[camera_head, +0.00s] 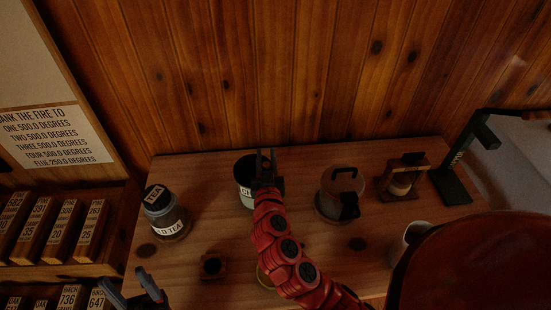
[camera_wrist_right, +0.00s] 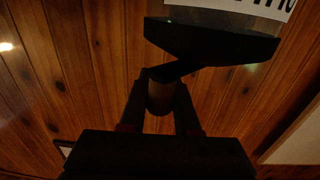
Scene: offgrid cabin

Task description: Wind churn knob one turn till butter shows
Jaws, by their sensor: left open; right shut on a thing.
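The churn (camera_head: 244,173) is a dark-topped pot with a pale label starting "CH", standing near the back of the wooden table. My right gripper (camera_head: 266,161) is over its right side and hides part of it. In the right wrist view a brownish knob (camera_wrist_right: 160,98) sits between the shut fingers of that gripper (camera_wrist_right: 160,84). A dark crank piece (camera_wrist_right: 212,44) joins above the knob, with part of a white label beyond it. No butter shows; the churn's inside looks dark. My left gripper (camera_head: 138,290) is open and empty at the lower left, off the table's left side.
A tea jar (camera_head: 165,213) stands left of the churn, a small wooden block (camera_head: 212,265) in front. A plank wall closes the back.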

